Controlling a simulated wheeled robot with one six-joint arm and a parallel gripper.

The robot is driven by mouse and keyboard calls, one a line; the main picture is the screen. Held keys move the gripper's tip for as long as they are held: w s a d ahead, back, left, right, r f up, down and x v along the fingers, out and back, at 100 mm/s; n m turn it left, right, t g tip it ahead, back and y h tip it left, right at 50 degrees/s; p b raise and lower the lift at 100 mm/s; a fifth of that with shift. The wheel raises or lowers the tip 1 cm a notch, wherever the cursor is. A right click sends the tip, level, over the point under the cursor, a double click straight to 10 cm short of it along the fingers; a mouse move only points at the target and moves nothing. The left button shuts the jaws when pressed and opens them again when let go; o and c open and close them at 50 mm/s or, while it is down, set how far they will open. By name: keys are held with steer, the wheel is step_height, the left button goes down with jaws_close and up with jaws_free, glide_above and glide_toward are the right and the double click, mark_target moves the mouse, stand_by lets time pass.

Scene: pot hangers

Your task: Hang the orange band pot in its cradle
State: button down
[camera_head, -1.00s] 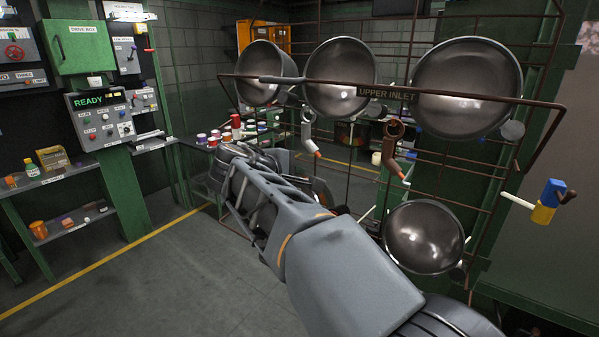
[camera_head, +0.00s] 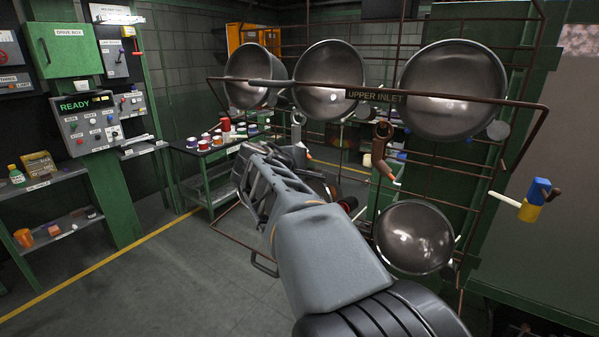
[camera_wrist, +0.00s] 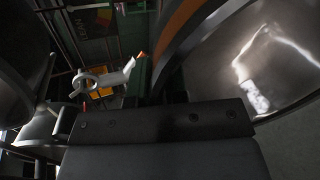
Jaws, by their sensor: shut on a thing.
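The orange band pot shows in the wrist view at the right, with an orange band (camera_wrist: 182,38) along its outer wall and a shiny metal inside (camera_wrist: 280,65). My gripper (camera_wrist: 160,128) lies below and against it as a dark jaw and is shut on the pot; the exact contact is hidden. I cannot tell which cradle is the pot's own.
A brown wire rack marked UPPER INLET (camera_head: 375,96) carries several pots (camera_head: 452,90). Another pot (camera_head: 414,238) hangs lower right. A brown bracket with an orange tip (camera_head: 382,150) sticks out mid-rack. A blue and yellow valve handle (camera_head: 535,200) juts out right. Floor at left is clear.

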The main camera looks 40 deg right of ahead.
steer(key=f+b+x, duration=0.1)
steer(key=x, duration=1.1)
steer(key=shift+a, duration=0.25)
steer(key=shift+w+f+b, duration=0.15)
steer(key=shift+f+b, duration=0.05)
steer(key=shift+b, duration=0.15)
stand_by(0.6)
steer(key=c, duration=1.1)
jaws_free()
steer(key=shift+o, duration=0.2)
steer(key=shift+f, duration=0.1)
steer(key=b+v, duration=0.2)
steer(key=v, duration=1.1)
steer(key=shift+a, duration=0.15)
steer(key=s+a+b, duration=0.2)
steer(key=a+b, duration=0.1)
steer(key=a, duration=0.8)
steer(key=shift+s, duration=0.35)
